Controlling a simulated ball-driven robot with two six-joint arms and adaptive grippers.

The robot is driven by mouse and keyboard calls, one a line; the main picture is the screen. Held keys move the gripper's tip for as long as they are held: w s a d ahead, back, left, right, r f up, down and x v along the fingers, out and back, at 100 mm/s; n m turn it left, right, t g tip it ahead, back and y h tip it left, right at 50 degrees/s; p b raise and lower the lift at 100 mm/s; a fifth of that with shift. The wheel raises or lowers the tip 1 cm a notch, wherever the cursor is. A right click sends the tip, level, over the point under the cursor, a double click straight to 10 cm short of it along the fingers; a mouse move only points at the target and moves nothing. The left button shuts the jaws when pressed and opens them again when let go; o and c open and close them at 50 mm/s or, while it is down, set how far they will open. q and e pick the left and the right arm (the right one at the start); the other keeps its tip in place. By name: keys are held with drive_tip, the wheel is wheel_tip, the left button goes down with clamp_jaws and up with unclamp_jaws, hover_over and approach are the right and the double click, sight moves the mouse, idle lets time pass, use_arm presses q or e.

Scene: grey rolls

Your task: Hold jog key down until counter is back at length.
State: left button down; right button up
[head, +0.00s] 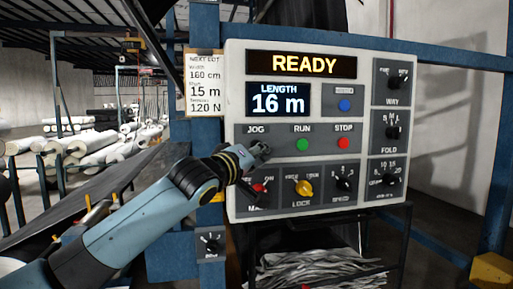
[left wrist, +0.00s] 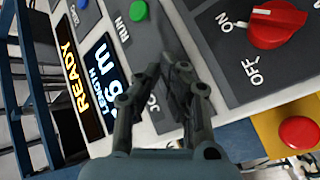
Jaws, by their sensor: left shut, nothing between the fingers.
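The grey control panel (head: 320,203) shows a yellow READY display (head: 303,64) and a counter (head: 278,100) reading LENGTH 16 m. The JOG label (head: 256,129) is at the left of the row with the green RUN button (head: 303,145) and red STOP button (head: 344,144). My left gripper (head: 262,149) is shut and empty, its tips just below the JOG label. The jog key is hidden behind the fingers in both views. In the left wrist view the closed fingers (left wrist: 168,70) point at the panel beside the partly covered JOG lettering. I cannot tell whether they touch the key. My right gripper is out of view.
A card (head: 204,85) left of the panel reads NEXT LOT, 160 cm, 15 m, 120 N. The red main switch (head: 260,188) and yellow LOCK knob (head: 304,187) sit just below the gripper. A red button on yellow (left wrist: 298,133) shows in the wrist view.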

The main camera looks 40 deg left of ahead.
use_arm(q)
drive_tip(key=shift+w+a, duration=0.3)
drive_tip(key=shift+a, duration=0.05)
drive_tip(key=shift+w+a, duration=0.25)
drive_tip(key=shift+a, duration=0.05)
idle(0.8)
idle(1.6)
drive_tip(key=shift+s+d, duration=0.1)
drive_tip(key=shift+d, duration=0.05)
idle(1.2)
drive_tip(key=shift+s+d+p, duration=0.3)
drive_tip(key=shift+s+d, duration=0.15)
drive_tip(key=shift+d, duration=0.05)
